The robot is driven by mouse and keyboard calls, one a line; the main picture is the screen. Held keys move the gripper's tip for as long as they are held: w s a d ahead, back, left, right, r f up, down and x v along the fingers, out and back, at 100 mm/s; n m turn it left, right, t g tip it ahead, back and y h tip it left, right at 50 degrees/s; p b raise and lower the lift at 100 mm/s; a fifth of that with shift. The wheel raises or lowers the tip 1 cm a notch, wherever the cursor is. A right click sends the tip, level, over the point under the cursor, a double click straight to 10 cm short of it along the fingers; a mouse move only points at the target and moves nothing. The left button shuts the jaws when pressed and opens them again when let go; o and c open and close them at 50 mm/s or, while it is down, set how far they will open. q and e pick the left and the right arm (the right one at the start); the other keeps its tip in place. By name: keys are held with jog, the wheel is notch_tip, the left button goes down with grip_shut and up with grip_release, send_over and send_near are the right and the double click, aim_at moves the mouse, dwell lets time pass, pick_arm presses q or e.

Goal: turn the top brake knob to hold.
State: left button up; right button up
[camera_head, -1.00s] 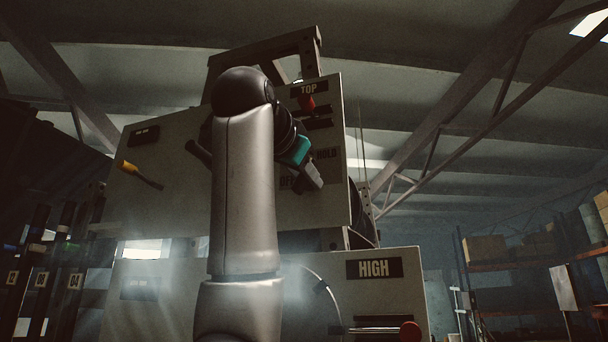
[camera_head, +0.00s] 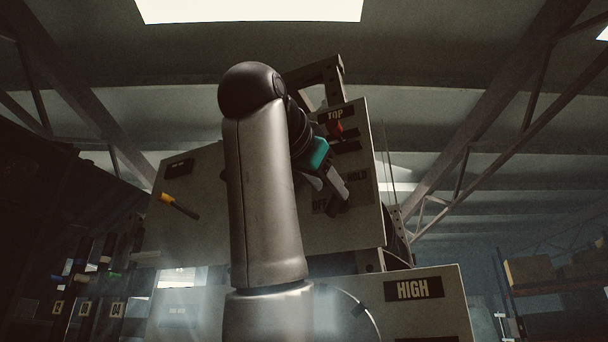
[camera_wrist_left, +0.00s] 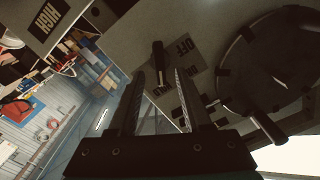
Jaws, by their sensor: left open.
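The upper panel (camera_head: 358,232) carries a TOP sign (camera_head: 335,114) and an OFF/HOLD label. In the head view, OFF (camera_head: 320,206) is at the lower left and HOLD (camera_head: 358,176) at the upper right. The black brake knob (camera_wrist_left: 158,62) shows in the left wrist view as a narrow bar beside the OFF plate (camera_wrist_left: 184,47). My left gripper (camera_head: 328,186) is in front of the label; in the left wrist view its open fingers (camera_wrist_left: 161,74) appear on either side of the knob. I cannot tell whether they touch it.
A red knob (camera_head: 336,127) sits under the TOP sign. A yellow-handled lever (camera_head: 180,206) is on the panel's left. A lower panel has a HIGH sign (camera_head: 413,289). A large dark round part (camera_wrist_left: 275,62) is close right of the fingers in the wrist view.

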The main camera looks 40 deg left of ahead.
pick_arm(q)
jog(key=b+v, duration=0.5)
jog(key=v, duration=0.5)
jog(key=shift+a, duration=0.1)
dwell(0.3)
